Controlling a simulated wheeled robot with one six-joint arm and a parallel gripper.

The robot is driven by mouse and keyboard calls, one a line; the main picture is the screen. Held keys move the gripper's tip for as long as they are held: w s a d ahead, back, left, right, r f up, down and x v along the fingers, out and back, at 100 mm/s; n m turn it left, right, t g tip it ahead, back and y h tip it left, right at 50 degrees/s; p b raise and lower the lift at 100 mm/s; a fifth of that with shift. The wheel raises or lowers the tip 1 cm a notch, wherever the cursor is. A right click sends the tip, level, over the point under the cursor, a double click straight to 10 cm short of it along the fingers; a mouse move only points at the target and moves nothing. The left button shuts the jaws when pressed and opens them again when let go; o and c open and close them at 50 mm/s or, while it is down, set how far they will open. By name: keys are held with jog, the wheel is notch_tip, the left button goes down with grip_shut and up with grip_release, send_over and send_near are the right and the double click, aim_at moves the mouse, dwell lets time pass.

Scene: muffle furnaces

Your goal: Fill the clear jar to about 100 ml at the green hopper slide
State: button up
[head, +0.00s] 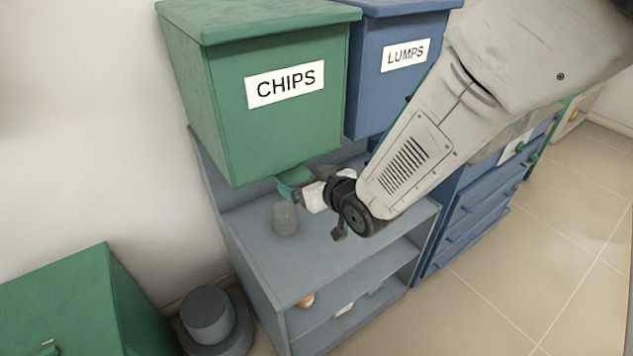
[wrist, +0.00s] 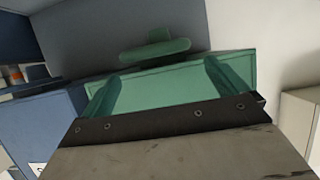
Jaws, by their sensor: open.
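The clear jar (head: 285,219) stands upright on the top of the grey shelf unit, below the green hopper (head: 275,125) labelled CHIPS. Its fill level is too small to tell, and it does not show in the wrist view. My gripper (head: 300,190) is at the hopper's lower edge, above and slightly right of the jar. In the wrist view my gripper (wrist: 163,70) is open, its two fingers apart. A green bar-like handle (wrist: 155,49), seemingly the hopper slide, shows beyond and between the fingers. I cannot tell whether they touch it.
A blue hopper (head: 400,58) labelled LUMPS stands right of the green one. Blue drawers (head: 475,232) are right of the grey shelf unit (head: 305,257), whose lower shelves hold small items. A green box (head: 85,300) and dark round containers (head: 207,315) stand at lower left. Tiled floor (head: 560,250) is clear at right.

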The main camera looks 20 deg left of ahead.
aim_at(293, 174)
jog(key=shift+x, duration=2.6)
jog(key=c, duration=1.1)
